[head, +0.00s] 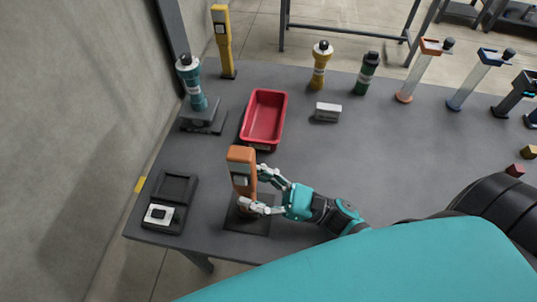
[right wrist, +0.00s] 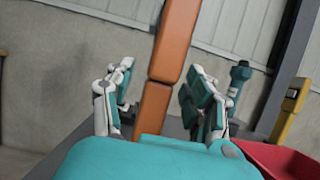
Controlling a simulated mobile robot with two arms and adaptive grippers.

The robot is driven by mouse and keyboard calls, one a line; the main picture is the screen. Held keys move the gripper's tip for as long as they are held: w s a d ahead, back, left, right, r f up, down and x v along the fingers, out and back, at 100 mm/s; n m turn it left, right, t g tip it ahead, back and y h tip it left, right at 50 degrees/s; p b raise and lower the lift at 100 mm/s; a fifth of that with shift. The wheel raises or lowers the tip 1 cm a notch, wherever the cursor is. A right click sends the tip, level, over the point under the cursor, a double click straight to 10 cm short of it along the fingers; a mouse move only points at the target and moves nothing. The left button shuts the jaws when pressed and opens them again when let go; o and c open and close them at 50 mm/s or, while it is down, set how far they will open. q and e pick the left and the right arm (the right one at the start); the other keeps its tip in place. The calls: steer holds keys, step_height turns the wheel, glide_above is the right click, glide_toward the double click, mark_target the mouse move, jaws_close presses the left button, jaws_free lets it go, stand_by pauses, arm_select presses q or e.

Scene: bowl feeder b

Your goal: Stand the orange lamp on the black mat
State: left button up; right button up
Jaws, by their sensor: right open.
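The orange lamp (head: 241,160), a tall block with a grey panel, is upright at the front left of the table. Its lower end is over the black mat (head: 247,224) and appears to stand on it; my finger partly hides the foot. My right gripper (head: 257,188) is open at the lamp's right side, its fingers on either side of the lamp's lower part. In the right wrist view, the lamp (right wrist: 172,50) rises between the spread fingers of the gripper (right wrist: 155,95). My left gripper is not in view.
A red tray (head: 264,118) lies behind the lamp. A black scale-like device (head: 172,190) is to its left, a teal bottle on a stand (head: 192,85) behind left. A yellow post (head: 222,40), two bottles and a small grey box (head: 327,112) stand farther back. The table's middle right is clear.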

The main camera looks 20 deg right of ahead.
steer(key=shift+d, duration=0.1)
steer(key=s+d+f+b, duration=0.1)
steer(key=s+d+b, duration=0.2)
steer(key=s+d, duration=0.5)
steer(key=d, duration=0.4)
steer(key=shift+s+b, duration=0.15)
steer(key=shift+b, duration=0.25)
steer(key=shift+f, duration=0.15)
